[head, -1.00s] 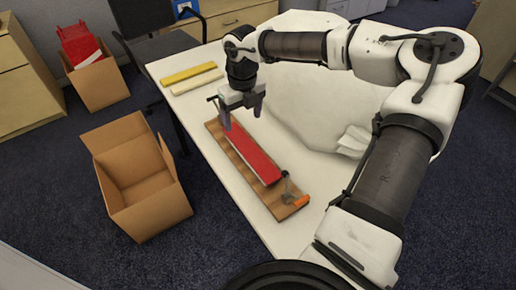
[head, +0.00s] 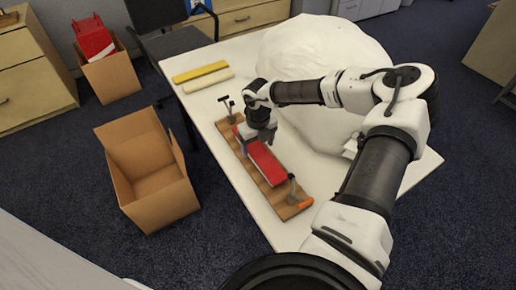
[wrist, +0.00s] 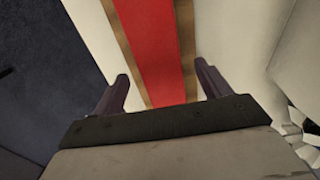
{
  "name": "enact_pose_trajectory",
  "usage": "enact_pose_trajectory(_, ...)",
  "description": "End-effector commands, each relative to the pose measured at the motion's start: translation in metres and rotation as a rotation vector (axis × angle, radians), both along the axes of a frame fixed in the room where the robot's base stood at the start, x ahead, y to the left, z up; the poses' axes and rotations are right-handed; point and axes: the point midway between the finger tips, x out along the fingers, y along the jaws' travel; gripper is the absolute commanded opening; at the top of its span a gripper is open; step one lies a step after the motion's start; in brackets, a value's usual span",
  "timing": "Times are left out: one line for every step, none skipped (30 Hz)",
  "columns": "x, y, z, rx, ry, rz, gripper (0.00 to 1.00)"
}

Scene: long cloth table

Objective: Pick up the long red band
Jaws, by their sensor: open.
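The long red band (head: 265,163) lies flat along a brown wooden board (head: 284,211) on the white table. My gripper (head: 258,138) is over the far part of the band, pointing down. In the wrist view the red band (wrist: 152,50) runs between the two open fingers of my gripper (wrist: 162,90), with strips of the board showing on both sides. The fingers are apart from each other and nothing is held. Whether the fingertips touch the board cannot be told.
Clamps stand at both ends of the board, one with an orange handle (head: 305,203). A yellow strip (head: 200,72) and a cream strip (head: 208,81) lie at the table's far end. A large white lump (head: 325,50) stands right of the board. An open cardboard box (head: 150,180) is on the floor at left.

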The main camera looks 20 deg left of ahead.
Motion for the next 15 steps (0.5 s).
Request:
enact_pose_trajectory(-0.0005, -0.0002, -0.0052, 0.000, 0.002, -0.001, 0.76)
enact_pose_trajectory(-0.0005, -0.0002, -0.0081, 0.000, 0.002, -0.001, 0.76)
enact_pose_trajectory(-0.0003, -0.0003, -0.0109, 0.001, 0.001, 0.000, 0.76)
enact_pose_trajectory(-0.0002, -0.0002, -0.0123, 0.000, 0.000, 0.000, 0.76)
enact_pose_trajectory(0.0000, -0.0004, -0.0133, 0.000, 0.000, 0.000, 0.76)
enact_pose_trajectory(0.0000, -0.0004, -0.0140, 0.000, -0.001, 0.000, 0.76)
enact_pose_trajectory(0.0001, -0.0005, -0.0142, 0.000, -0.001, 0.000, 0.76)
enact_pose_trajectory(0.0001, -0.0005, -0.0142, 0.000, -0.001, 0.000, 0.76)
enact_pose_trajectory(0.0001, -0.0005, -0.0142, 0.000, -0.001, 0.000, 0.76)
enact_pose_trajectory(0.0001, -0.0005, -0.0142, 0.000, -0.001, 0.000, 0.76)
enact_pose_trajectory(0.0001, -0.0005, -0.0141, 0.000, -0.001, 0.000, 0.76)
enact_pose_trajectory(0.0000, -0.0004, -0.0141, 0.000, -0.001, 0.000, 0.71)
enact_pose_trajectory(0.0000, -0.0004, -0.0141, 0.001, -0.001, 0.000, 0.67)
enact_pose_trajectory(0.0000, -0.0004, -0.0140, 0.001, -0.001, 0.000, 0.63)
enact_pose_trajectory(0.0000, -0.0004, -0.0140, 0.001, -0.001, 0.000, 0.58)
